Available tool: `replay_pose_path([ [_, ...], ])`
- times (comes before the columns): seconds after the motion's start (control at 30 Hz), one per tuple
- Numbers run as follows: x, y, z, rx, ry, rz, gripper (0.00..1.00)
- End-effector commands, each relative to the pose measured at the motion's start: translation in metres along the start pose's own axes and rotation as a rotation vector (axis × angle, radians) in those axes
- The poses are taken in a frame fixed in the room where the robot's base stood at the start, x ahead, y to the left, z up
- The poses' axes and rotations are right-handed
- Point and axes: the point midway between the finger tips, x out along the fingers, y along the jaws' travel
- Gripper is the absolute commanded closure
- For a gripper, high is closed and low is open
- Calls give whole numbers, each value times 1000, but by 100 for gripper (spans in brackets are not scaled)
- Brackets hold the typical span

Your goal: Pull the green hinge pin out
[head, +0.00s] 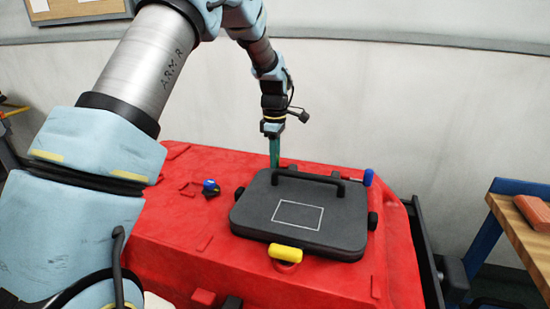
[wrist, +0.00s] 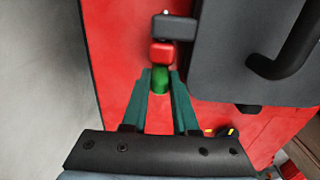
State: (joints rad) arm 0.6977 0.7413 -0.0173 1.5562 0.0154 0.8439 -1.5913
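The green hinge pin (wrist: 160,82) shows in the wrist view just below a red block at the edge of the dark lid. In the head view I cannot make it out behind the lid. My gripper (head: 275,163) points down at the lid's far left side. In the wrist view its teal fingers (wrist: 161,78) lie on either side of the green pin, and the pin fills the gap between the tips. It looks shut on the pin. The dark lid (head: 258,225) lies flat and closed on the red tank (head: 170,235).
The lid has a raised black handle (head: 308,178). A yellow latch (head: 285,250) sits at its front, a blue knob (head: 369,177) at its far right corner, and a blue-topped fitting (head: 210,187) to its left. A wooden workbench (head: 520,225) stands at right. A pale wall is behind.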

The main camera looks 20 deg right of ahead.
Motion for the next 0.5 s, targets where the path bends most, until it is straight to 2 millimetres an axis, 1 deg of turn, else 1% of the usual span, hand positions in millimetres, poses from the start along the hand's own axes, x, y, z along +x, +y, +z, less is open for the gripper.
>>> replay_pose_path([
  [0.03,0,0,0,0,0,-1,92],
  [0.1,0,0,0,0,0,-1,99],
  [0.13,0,0,0,0,0,-1,100],
  [0.5,0,0,0,0,0,-1,100],
])
